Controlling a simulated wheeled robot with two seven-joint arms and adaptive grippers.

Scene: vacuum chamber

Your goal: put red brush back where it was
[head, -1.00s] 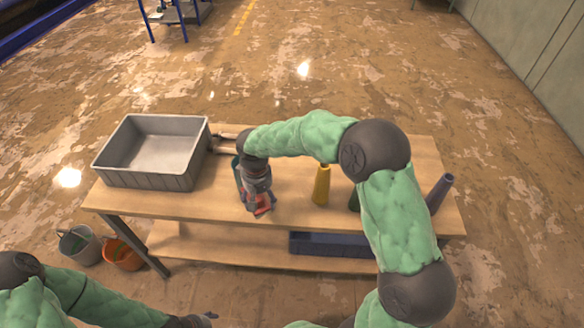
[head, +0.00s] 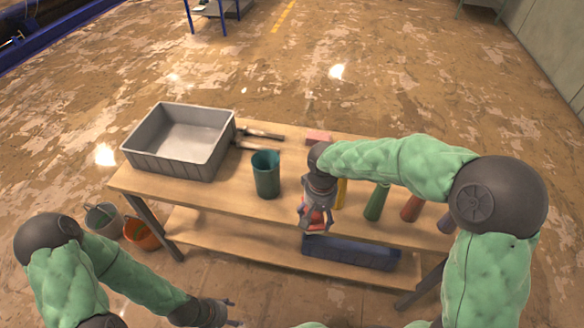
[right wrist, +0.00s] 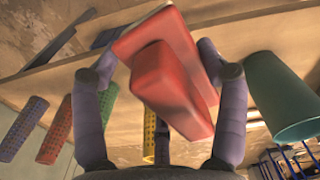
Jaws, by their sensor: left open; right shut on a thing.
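My right gripper (head: 314,222) is shut on the red brush (right wrist: 165,75), which looks like a red block with a raised part. In the head view the brush (head: 316,217) is partly hidden by the fingers. It is at the front edge of the wooden table (head: 225,190), between the green cup (head: 266,174) and the yellow cylinder (head: 341,192). I cannot tell its exact height. In the right wrist view the two fingers sit on either side of it. My left gripper (head: 231,312) is open and empty, low in front of the table.
A grey bin (head: 165,163) stands on the table's left, beside dark-ended tools (head: 262,134). A pinkish block (head: 318,136) lies at the back. Green (head: 377,203), red (head: 410,208) and purple (head: 446,223) cylinders stand right. A blue tray (head: 350,253) is on the lower shelf. Buckets (head: 140,234) stand on the floor.

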